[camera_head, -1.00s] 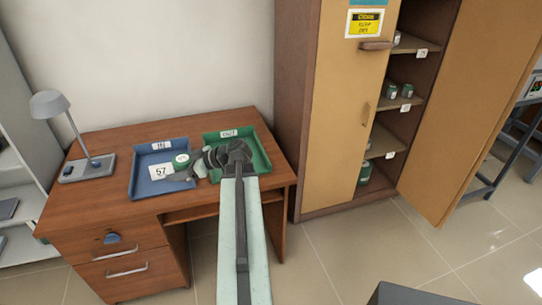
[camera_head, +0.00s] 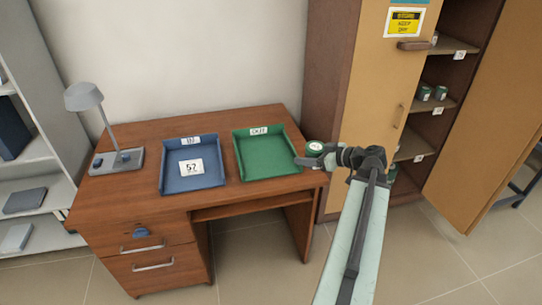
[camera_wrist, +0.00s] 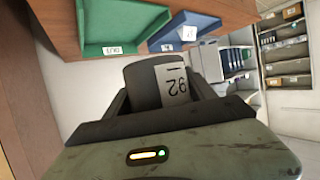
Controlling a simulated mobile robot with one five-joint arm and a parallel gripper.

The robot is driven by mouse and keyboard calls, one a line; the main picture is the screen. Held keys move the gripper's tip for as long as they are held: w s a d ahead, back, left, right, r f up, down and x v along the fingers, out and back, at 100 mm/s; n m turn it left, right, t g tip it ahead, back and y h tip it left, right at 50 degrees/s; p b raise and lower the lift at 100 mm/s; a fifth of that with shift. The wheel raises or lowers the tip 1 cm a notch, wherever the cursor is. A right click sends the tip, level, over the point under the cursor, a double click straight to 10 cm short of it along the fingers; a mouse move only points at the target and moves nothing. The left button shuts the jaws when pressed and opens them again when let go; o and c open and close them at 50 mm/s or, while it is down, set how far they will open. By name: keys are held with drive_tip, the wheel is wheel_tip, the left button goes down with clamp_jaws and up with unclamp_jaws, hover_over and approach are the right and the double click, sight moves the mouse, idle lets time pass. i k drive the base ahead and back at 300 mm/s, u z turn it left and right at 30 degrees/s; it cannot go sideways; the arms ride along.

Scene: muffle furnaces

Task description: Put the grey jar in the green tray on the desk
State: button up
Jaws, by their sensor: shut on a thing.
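The green tray (camera_head: 268,172) lies on the right part of the desk (camera_head: 130,195) and looks empty. It also shows at the top of the wrist view (camera_wrist: 125,22). My gripper (camera_head: 322,157) is shut on the grey jar (camera_wrist: 158,84), which has a white label reading 92. The jar's height above the desk is hard to tell.
A blue tray (camera_head: 193,178) with a white label lies left of the green one. A grey lamp (camera_head: 84,97) stands at the desk's left. An open cabinet (camera_head: 335,80) with jars on its shelves stands close to the right.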

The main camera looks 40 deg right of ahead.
sight(266, 160)
drive_tip(key=u, duration=0.05)
drive_tip(key=i, duration=1)
drive_tip(key=z, duration=0.05)
